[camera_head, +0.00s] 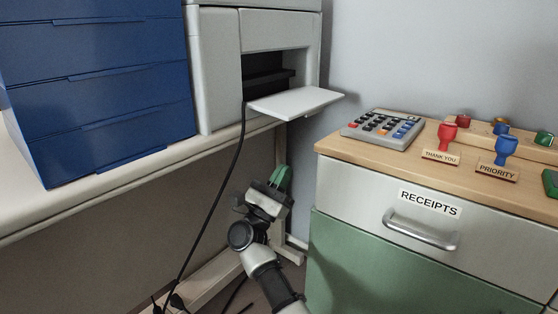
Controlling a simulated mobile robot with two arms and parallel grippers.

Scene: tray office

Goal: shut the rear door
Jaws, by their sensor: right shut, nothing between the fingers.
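A light grey machine (216,72), which looks like a printer, stands on the desk at the upper middle. A pale flap (295,102), which looks like the rear door, is folded down and sticks out roughly level from a dark opening (268,70) in it. My right gripper (280,179) is below the flap, beneath the level of the desk top and apart from the flap. Its green-tipped fingers point up and are shut, with nothing between them. My left gripper is not in view.
A black cable (224,180) hangs from the machine past the desk edge, left of my right arm. Blue drawers (100,80) stand at left. At right, a cabinet labelled RECEIPTS (340,181) carries a calculator (383,129) and several stamps. A gap lies between desk and cabinet.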

